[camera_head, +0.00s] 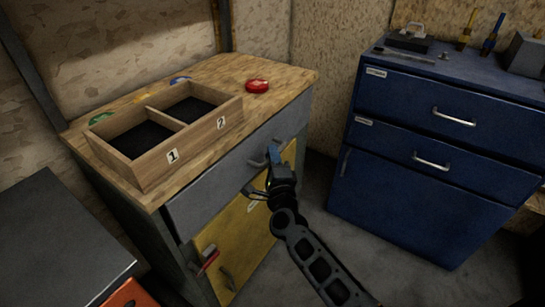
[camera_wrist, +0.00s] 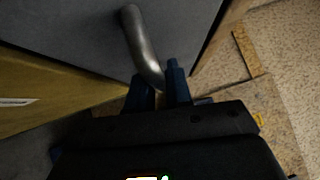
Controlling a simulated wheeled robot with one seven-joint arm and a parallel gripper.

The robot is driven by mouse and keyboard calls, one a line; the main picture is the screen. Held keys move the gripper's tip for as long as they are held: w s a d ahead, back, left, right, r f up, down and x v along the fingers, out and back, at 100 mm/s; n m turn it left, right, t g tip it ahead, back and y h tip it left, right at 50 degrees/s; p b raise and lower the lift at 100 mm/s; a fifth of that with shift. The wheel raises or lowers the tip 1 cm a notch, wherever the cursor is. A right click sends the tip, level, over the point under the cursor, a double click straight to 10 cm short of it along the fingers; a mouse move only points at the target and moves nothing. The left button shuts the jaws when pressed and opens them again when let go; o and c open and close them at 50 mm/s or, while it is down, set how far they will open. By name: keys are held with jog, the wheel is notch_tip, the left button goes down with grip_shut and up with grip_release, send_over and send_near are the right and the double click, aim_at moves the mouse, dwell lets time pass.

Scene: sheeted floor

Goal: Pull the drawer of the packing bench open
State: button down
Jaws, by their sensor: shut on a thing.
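The packing bench (camera_head: 285,82) stands at the left centre with a wooden top. Its grey drawer (camera_head: 215,188) lies just under the top, and any small gap there is hard to tell. The drawer's metal handle (camera_head: 256,163) is on the right half of its front. My gripper (camera_head: 273,158) is at this handle, reaching in from the lower right. In the wrist view the curved handle (camera_wrist: 140,40) runs down between the two blue fingers of my gripper (camera_wrist: 158,88), which are shut on its lower end. The fingers hide that end.
A wooden two-compartment box (camera_head: 195,143) and a red round object (camera_head: 257,86) are on the bench top. A yellow door (camera_head: 235,235) is below the drawer. A blue cabinet (camera_head: 425,155) stands at right; floor shows between. A dark surface (camera_head: 55,245) is at lower left.

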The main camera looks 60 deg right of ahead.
jog(key=shift+s+f, duration=0.1)
dwell(0.3)
jog(key=s+b, duration=0.6)
jog(key=s, duration=1.5)
jog(key=shift+b, duration=0.35)
jog(key=c, duration=1.1)
grip_release()
jog(key=shift+c, duration=0.2)
jog(key=v, duration=0.7)
jog(key=shift+s+a, duration=0.2)
jog(key=shift+a, duration=0.15)
